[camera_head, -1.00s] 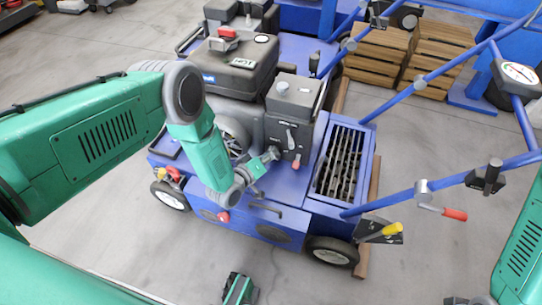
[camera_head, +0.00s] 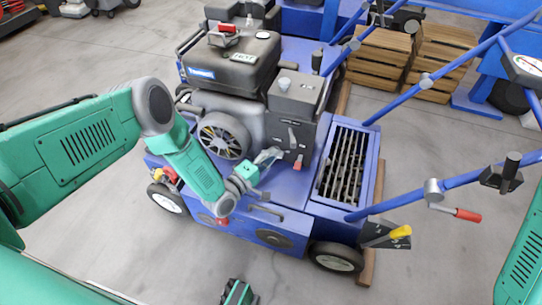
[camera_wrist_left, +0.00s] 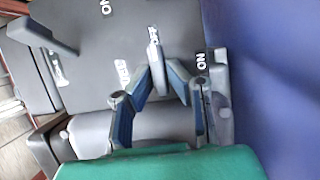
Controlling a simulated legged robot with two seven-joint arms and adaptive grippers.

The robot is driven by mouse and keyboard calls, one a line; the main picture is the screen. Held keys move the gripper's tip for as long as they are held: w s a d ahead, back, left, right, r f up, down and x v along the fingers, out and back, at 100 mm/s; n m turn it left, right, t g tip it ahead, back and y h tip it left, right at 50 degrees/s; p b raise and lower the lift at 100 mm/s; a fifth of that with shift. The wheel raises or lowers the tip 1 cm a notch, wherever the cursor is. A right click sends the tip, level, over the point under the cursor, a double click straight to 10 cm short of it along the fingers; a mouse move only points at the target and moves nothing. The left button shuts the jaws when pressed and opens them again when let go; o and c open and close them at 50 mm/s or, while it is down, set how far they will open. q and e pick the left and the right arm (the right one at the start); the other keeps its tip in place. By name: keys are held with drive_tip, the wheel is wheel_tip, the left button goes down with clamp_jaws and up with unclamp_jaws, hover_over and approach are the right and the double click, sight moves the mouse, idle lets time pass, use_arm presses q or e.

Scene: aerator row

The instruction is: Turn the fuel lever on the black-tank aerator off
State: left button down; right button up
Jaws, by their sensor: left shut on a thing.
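The black-tank aerator is a blue machine (camera_head: 275,237) with a black fuel tank (camera_head: 232,72) on its engine. My left gripper (camera_head: 272,155) is at the lower left of the dark engine control box (camera_head: 296,97). In the left wrist view my left gripper (camera_wrist_left: 158,82) is shut on a small grey lever (camera_wrist_left: 154,48), which I take as the fuel lever. A white "ON" label (camera_wrist_left: 201,62) is to its right; another label (camera_wrist_left: 122,70), hard to read, is to its left. My right gripper is out of view.
A red-tipped lever (camera_head: 298,162) hangs close to the right of my left gripper. Blue handlebars (camera_head: 400,199) cross the right side, with a red-gripped lever (camera_head: 467,215). Wooden crates (camera_head: 440,60) and other machines are behind. Grey floor in front is mostly clear.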

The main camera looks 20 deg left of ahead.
use_arm(q)
drive_tip(key=shift+f, duration=0.2)
idle(0.3)
drive_tip(key=c, duration=1.6)
unclamp_jaws()
drive_tip(key=shift+s+a, duration=0.15)
drive_tip(key=shift+s, duration=0.05)
drive_tip(key=v, duration=1.1)
drive_tip(key=shift+s+a, duration=0.15)
drive_tip(key=shift+s, duration=0.1)
drive_tip(key=shift+f, duration=0.1)
